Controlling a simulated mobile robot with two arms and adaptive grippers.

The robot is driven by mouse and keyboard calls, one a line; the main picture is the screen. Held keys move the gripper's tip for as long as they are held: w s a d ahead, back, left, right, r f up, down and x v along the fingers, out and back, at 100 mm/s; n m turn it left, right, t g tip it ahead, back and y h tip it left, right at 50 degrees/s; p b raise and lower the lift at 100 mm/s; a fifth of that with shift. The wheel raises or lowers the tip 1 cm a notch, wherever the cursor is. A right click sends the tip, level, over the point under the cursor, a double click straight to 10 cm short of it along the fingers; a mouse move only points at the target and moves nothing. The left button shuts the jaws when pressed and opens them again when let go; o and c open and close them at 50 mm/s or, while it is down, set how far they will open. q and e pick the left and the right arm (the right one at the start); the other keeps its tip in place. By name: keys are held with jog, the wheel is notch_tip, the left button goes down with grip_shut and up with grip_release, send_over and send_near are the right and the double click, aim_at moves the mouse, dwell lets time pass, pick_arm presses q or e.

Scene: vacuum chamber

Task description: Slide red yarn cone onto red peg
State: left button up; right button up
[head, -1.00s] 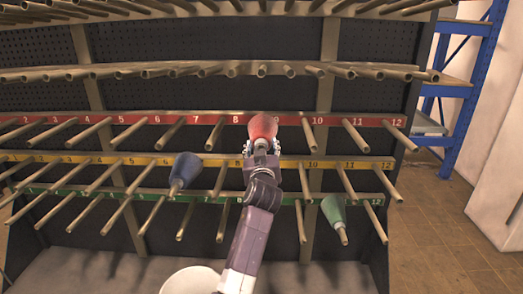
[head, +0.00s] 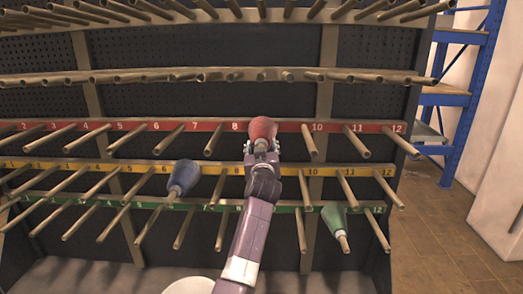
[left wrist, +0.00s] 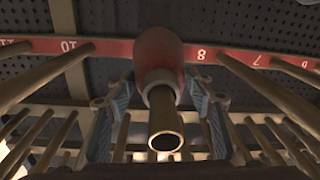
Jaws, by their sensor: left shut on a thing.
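The red yarn cone (head: 262,129) is at the red-labelled row (head: 190,127), in front of the spot between labels 8 and 10. It also shows in the left wrist view (left wrist: 159,52), with a pale collar at its near end. A hollow brass-coloured peg (left wrist: 166,138) sticks out of the cone toward the camera, so the cone appears to sit around it. My left gripper (head: 262,148) is shut on the cone, one finger on each side. The cone hides the label behind it and the peg's root. My right gripper is not in view.
A blue cone (head: 184,177) and a green cone (head: 334,217) sit on pegs in lower rows. Long pegs jut out on both sides of my arm, below the yellow strip (head: 215,169) and green strip (head: 282,208). A blue shelf frame (head: 468,95) stands at the right.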

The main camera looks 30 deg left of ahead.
pick_arm(q)
jog(key=shift+w+a, duration=0.15)
jog(key=shift+w, duration=0.1)
dwell(0.3)
jog(key=shift+w+a+f+b, duration=0.1)
jog(key=shift+w+a+b, duration=0.2)
jog(key=shift+w+b, duration=0.25)
jog(key=o, duration=1.6)
jog(key=shift+f, duration=0.1)
jog(key=v, duration=1.2)
